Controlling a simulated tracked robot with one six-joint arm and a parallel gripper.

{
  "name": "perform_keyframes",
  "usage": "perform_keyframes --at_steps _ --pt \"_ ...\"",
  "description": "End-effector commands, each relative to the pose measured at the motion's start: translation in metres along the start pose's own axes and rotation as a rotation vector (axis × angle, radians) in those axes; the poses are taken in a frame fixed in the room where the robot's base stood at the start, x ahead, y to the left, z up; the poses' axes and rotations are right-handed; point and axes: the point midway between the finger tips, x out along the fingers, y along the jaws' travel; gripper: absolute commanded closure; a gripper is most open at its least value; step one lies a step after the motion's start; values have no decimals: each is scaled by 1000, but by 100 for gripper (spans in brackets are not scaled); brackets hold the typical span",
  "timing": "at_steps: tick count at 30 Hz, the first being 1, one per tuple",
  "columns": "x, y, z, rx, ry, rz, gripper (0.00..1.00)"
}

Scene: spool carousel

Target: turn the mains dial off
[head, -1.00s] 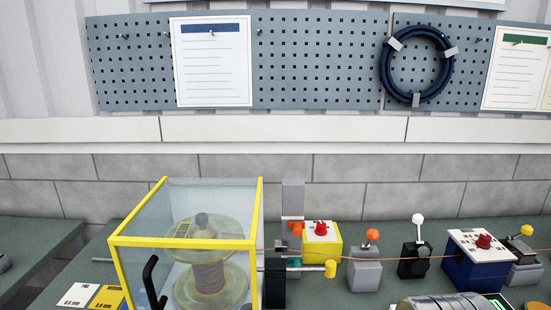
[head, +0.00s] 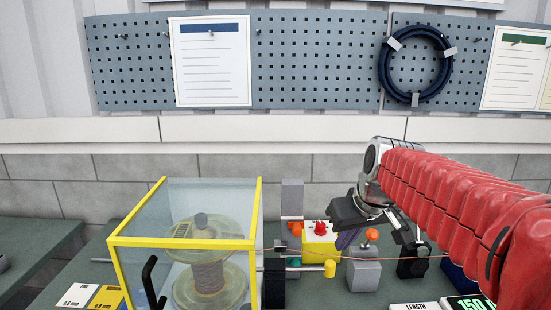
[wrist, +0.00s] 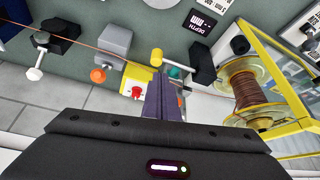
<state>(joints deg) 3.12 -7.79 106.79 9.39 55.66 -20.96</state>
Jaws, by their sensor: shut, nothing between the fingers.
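A yellow box (head: 316,250) with a red dial (head: 320,228) on its pale top stands right of the glazed spool case. In the wrist view the same red dial (wrist: 137,92) lies just left of my fingers. A blue box (head: 455,272) is mostly hidden behind my arm in the head view, its own red dial covered. I cannot tell from labels which dial is the mains. My gripper (head: 344,241) is shut and empty, pointing down just right of the yellow box. In the wrist view my closed gripper (wrist: 162,80) overlaps the box's edge; contact cannot be told.
The yellow-framed case (head: 185,243) with a spool stands left. An orange-knobbed grey block (head: 364,272) and a black lever block (head: 411,266) stand right of the yellow box. A thin orange wire (head: 392,259) crosses past them. Tiled wall (head: 100,185) behind.

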Motion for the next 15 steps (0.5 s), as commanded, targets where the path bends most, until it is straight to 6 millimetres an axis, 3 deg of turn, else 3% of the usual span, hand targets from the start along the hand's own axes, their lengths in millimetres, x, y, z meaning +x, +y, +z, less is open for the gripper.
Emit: perform_keyframes --at_steps 15 --pt "66 36 -102 -121 6 -66 100"
